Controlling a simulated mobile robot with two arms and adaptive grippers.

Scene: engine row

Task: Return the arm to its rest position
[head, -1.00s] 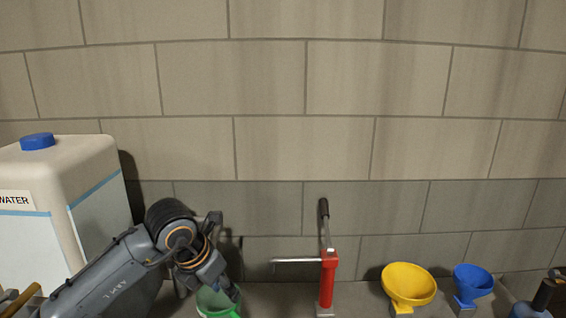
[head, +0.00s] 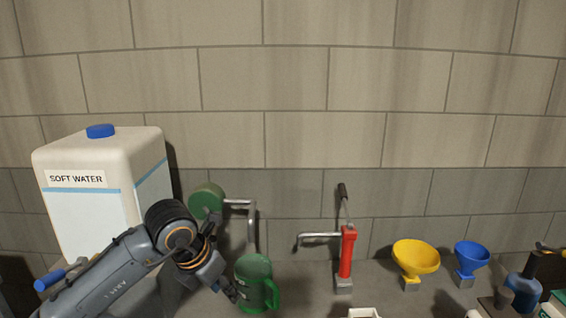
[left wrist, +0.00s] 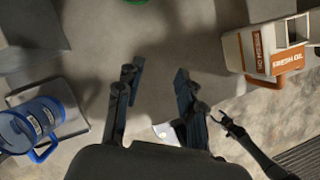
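My left arm reaches in from the lower left in the head view. Its gripper (head: 229,292) is close to the left side of a green jug (head: 257,286), near the bottom edge. In the left wrist view my left gripper (left wrist: 160,88) has its two dark fingers spread apart, with bare grey surface between them. Only a green edge (left wrist: 140,1) shows there, at the top, beyond the fingertips. My right gripper cannot be made out for sure.
A white soft water canister (head: 85,210) stands left. A red hand pump (head: 346,255), yellow funnel (head: 416,257) and blue funnel (head: 471,258) stand right.

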